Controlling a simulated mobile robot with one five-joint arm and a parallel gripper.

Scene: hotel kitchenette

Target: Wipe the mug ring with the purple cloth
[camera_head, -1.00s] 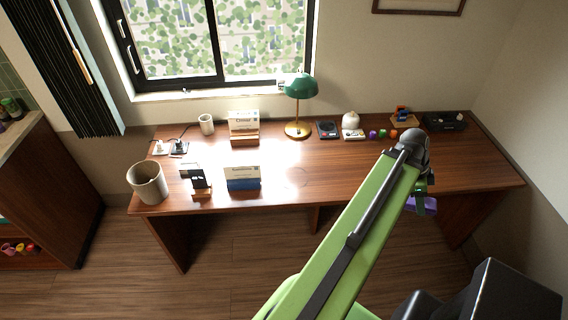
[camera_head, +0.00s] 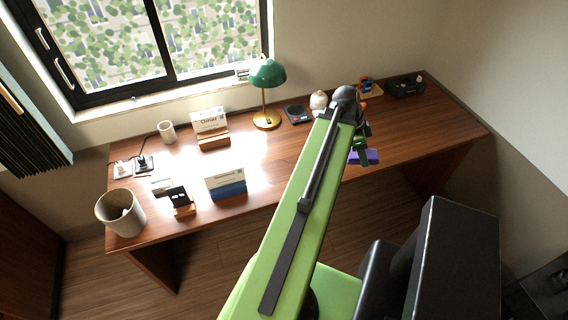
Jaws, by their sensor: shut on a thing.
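My gripper (camera_head: 361,149) is at the end of my green arm, over the front right part of the wooden desk (camera_head: 420,135). It is shut on the purple cloth (camera_head: 367,157), which sticks out at the fingers near the desk's front edge. I cannot tell whether the cloth touches the desk. I cannot clearly make out the mug ring; my arm hides part of the desk and window glare washes out another part.
A green lamp (camera_head: 267,75) stands at the back. Two card stands (camera_head: 211,142), a phone stand (camera_head: 181,200), a white cup (camera_head: 166,132) and a bin (camera_head: 121,213) stand to the left. A black tray (camera_head: 405,88) is at the back right.

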